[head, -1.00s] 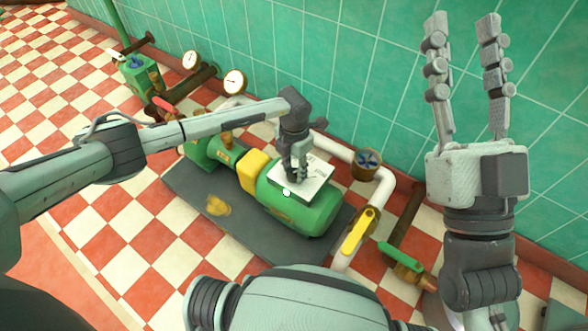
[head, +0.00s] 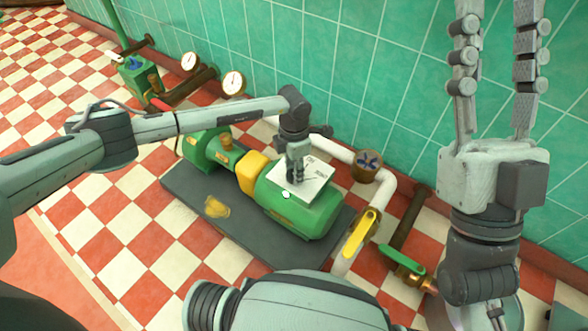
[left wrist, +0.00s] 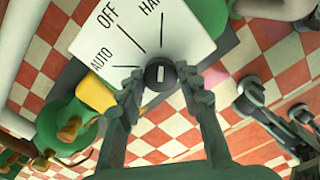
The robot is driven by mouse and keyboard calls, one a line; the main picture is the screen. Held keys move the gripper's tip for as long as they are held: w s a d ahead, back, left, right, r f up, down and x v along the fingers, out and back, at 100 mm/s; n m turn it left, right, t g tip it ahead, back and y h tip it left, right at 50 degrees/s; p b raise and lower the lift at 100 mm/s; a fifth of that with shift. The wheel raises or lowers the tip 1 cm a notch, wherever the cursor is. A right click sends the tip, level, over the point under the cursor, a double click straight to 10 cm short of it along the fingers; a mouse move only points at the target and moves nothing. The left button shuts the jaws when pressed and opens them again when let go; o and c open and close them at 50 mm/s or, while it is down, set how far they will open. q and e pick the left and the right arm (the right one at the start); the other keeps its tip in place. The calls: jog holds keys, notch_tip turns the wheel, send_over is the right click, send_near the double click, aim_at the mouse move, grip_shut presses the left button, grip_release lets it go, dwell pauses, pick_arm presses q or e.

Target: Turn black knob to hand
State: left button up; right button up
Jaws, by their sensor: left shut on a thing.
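The black knob (left wrist: 160,73) sits at the lower edge of a white dial plate (left wrist: 130,35) marked AUTO, OFF and a partly cut-off HAN. A short white mark on the knob stands upright in the left wrist view, roughly in line with the line by HAN. My left gripper (head: 295,178) is shut on the knob, one finger on each side in the left wrist view (left wrist: 160,88). In the head view it hides the knob and covers part of the dial plate (head: 316,179). My right gripper (head: 498,20) is open and empty at the upper right, fingertips partly cut off.
The plate lies on a green pump motor (head: 300,218) on a dark base (head: 235,237). Gauges (head: 233,83) and the tiled wall (head: 300,60) are behind.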

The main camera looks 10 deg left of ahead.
pick_arm(q)
jog(key=o, duration=1.2)
jog(key=shift+c, duration=0.2)
notch_tip(320, 180, up, 12)
